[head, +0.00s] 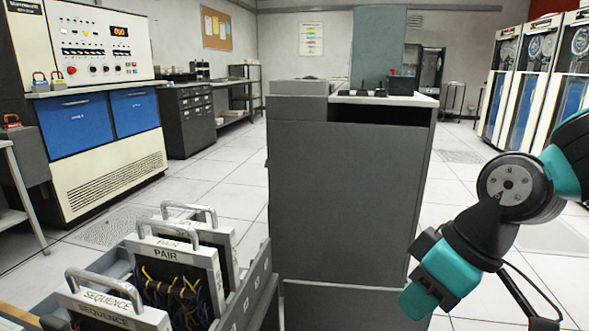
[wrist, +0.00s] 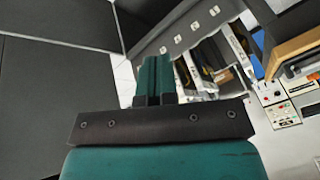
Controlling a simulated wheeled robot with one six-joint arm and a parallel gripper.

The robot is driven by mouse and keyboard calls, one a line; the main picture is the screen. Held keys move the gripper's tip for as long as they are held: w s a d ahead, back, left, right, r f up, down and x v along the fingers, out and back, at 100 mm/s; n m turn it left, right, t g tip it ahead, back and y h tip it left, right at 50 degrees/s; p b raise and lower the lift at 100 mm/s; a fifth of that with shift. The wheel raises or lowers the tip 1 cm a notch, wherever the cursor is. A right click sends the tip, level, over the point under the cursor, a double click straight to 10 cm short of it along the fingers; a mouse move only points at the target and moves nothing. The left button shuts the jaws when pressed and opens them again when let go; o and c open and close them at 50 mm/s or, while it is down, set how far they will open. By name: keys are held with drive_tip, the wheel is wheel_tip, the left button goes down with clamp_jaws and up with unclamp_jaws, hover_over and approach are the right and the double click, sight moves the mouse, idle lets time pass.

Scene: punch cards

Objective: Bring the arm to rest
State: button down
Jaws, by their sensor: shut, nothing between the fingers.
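My gripper shows in the wrist view (wrist: 154,62), its two teal fingers pressed together with nothing between them. In the head view my arm, teal and black, is bent at the right. Its lower end hangs in front of the right edge of the grey cabinet (head: 345,200); the fingertips are not clear there. The gripper is apart from the handled panels at the lower left.
A rack (head: 252,290) at the lower left holds handled panels, among them a PAIR panel (head: 165,256) and a SEQUENCE panel (head: 105,308). A control console (head: 100,130) stands behind. Tape cabinets (head: 535,85) line the right. White floor (head: 450,205) is open between.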

drive_tip(key=s+r+m+g, duration=0.1)
drive_tip(key=s+r+m, duration=0.15)
drive_tip(key=s, duration=0.65)
wheel_tip(320, 180, up, 25)
drive_tip(key=p, duration=2.5)
drive_tip(key=shift+a+n+h, duration=0.3)
drive_tip(key=shift+a+n, duration=0.05)
